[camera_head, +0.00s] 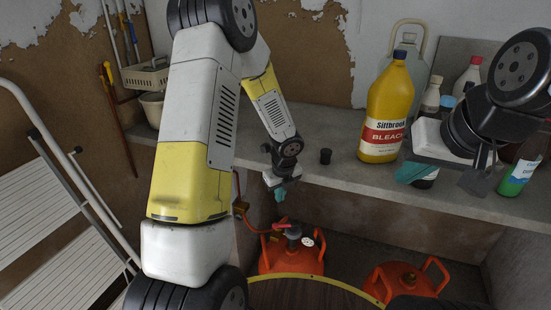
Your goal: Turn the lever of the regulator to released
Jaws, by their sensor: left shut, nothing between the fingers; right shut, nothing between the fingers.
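The regulator (293,233) sits on top of the left orange gas cylinder (291,260), under the worktop. Its red lever (281,226) points to the left in the head view. A red hose (256,226) runs from the regulator's left side. My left gripper (280,194) is shut and empty, pointing down with teal fingertips, and appears above the regulator and apart from it. My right gripper (412,172) is shut and empty, over the worktop at the right, in front of the bottles. The exact lever angle is too small to tell.
A second orange cylinder (405,280) stands to the right below the worktop (325,174). A round wooden top (305,294) is in front. A stepladder (45,215) stands left.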

